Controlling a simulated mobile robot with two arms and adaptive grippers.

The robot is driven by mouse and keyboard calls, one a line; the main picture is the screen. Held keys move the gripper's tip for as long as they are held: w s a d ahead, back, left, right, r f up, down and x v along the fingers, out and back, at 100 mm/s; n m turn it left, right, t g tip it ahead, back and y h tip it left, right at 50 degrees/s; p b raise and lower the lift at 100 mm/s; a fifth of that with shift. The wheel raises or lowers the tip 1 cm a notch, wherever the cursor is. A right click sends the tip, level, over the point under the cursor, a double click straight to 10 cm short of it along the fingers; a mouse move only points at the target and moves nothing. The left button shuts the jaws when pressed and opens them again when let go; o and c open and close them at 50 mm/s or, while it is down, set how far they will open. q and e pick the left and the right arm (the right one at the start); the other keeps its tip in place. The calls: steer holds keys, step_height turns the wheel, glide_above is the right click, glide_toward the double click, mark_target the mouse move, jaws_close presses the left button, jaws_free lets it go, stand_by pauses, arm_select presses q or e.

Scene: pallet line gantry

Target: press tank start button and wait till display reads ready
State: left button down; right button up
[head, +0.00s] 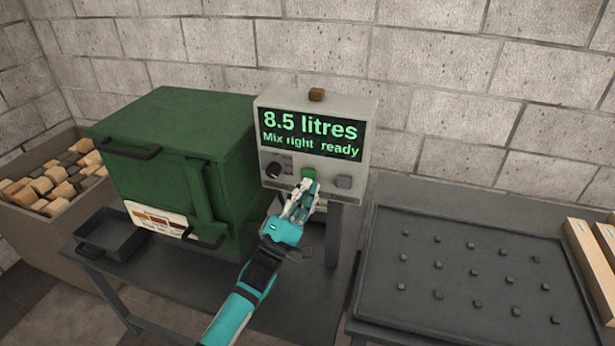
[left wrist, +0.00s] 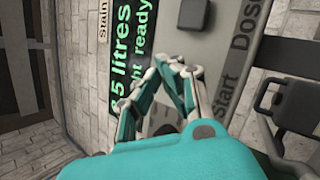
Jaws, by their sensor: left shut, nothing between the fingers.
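The control box (head: 366,135) stands on the dark bench, with a display (head: 312,133) reading "8.5 litres" and "Mix right ready" in green letters. A green button (head: 309,173) sits below the display. My left gripper (head: 307,184) is shut and empty, its tips at the green button's lower edge; I cannot tell whether they press it. In the left wrist view the fingertips (left wrist: 178,66) cover the button, beside a "Start" label (left wrist: 226,88). The display shows there too (left wrist: 128,60), partly cut off. My right gripper is out of view.
A dark knob (head: 273,169) and a grey button (head: 344,182) flank the green button. A green tank-like box (head: 170,140) stands close at left, with a small tray (head: 108,235) before it. A dark studded tray (head: 455,225) lies at right.

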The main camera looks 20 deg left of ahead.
arm_select(q)
steer(key=shift+w, duration=0.2)
stand_by(0.4)
steer(key=shift+w, duration=0.25)
steer(key=shift+w+b, duration=0.5)
stand_by(0.6)
steer(key=shift+s, duration=0.1)
steer(key=shift+s+p, duration=0.6)
steer(key=shift+s, duration=0.25)
steer(key=s+p, duration=0.2)
steer(key=s, duration=0.3)
steer(key=shift+a+p, duration=0.1)
steer(key=shift+p, duration=0.3)
